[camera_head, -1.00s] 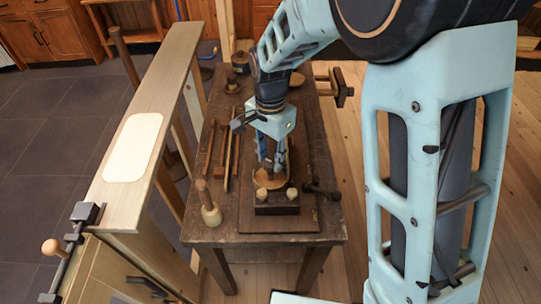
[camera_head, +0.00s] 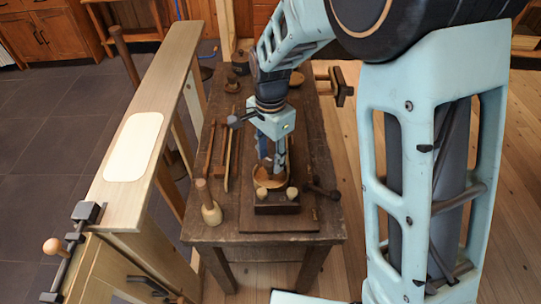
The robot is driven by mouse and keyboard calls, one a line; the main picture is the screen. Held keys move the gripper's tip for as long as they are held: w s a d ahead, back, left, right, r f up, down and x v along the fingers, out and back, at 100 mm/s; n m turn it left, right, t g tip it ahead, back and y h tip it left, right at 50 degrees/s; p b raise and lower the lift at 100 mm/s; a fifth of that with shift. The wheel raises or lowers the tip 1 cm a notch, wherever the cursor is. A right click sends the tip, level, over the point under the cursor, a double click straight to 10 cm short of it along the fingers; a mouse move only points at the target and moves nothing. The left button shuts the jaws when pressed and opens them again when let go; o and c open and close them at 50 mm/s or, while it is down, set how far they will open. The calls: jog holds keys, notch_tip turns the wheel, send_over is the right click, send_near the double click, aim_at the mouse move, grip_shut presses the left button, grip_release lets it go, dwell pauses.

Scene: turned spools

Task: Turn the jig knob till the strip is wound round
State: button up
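The jig (camera_head: 277,207) is a dark block on a dark board on the workbench, with two pale round pegs (camera_head: 262,193) at its front. A tan, curved piece (camera_head: 258,181), perhaps the strip, shows behind the pegs like a shallow ring or bowl. My gripper (camera_head: 272,170) points down over it, its fingers at or just inside the curved piece. The jig knob cannot be made out; the fingers hide the middle of the jig. The fingers are too small and overlapped to tell whether they are shut on anything.
The dark wooden workbench (camera_head: 230,232) carries a wooden mallet-like tool (camera_head: 211,213) at front left and long thin wooden tools (camera_head: 228,165) behind it. A dark handle (camera_head: 322,190) lies right of the jig. A pale beam (camera_head: 160,90) runs along the left.

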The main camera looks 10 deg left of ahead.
jog(key=shift+o, duration=0.8)
notch_tip(320, 180, up, 12)
jog(key=shift+n, duration=0.3)
